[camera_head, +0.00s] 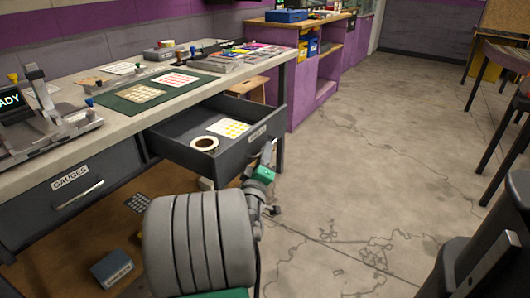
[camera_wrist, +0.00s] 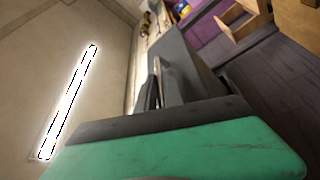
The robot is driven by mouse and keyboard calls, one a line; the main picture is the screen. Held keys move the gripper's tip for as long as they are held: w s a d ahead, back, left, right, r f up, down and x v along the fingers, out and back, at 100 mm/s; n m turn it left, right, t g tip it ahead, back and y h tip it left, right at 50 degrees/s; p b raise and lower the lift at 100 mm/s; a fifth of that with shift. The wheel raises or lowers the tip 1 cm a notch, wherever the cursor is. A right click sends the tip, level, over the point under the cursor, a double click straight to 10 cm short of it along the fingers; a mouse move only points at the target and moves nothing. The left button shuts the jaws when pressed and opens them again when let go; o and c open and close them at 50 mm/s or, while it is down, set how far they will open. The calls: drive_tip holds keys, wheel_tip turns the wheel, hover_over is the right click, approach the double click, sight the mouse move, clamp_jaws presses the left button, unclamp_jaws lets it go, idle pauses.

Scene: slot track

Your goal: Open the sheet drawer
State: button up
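The dark grey sheet drawer (camera_head: 225,155) stands pulled out from under the bench, to the right of the shut gauges drawer. A tape roll (camera_head: 205,143) and a white sheet with yellow dots (camera_head: 229,127) lie inside it. A small label on its front is too small to read fully. My gripper (camera_head: 266,155) is at the right part of the drawer's front, with my arm hiding some of that front. In the wrist view a dark grey drawer front (camera_wrist: 185,70) rises just beyond the green and black part of my gripper. The finger gap is hidden.
The gauges drawer (camera_head: 70,190) is shut. The bench top (camera_head: 120,125) holds a green mat (camera_head: 155,93) and several tools. A purple cabinet (camera_head: 305,85) stands behind. Open concrete floor (camera_head: 380,150) lies to the right.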

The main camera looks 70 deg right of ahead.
drive_tip(key=o, duration=0.5)
drive_tip(key=shift+c, duration=0.2)
drive_tip(key=b+v, duration=0.1)
drive_tip(key=v, duration=0.7)
drive_tip(key=shift+b, duration=0.4)
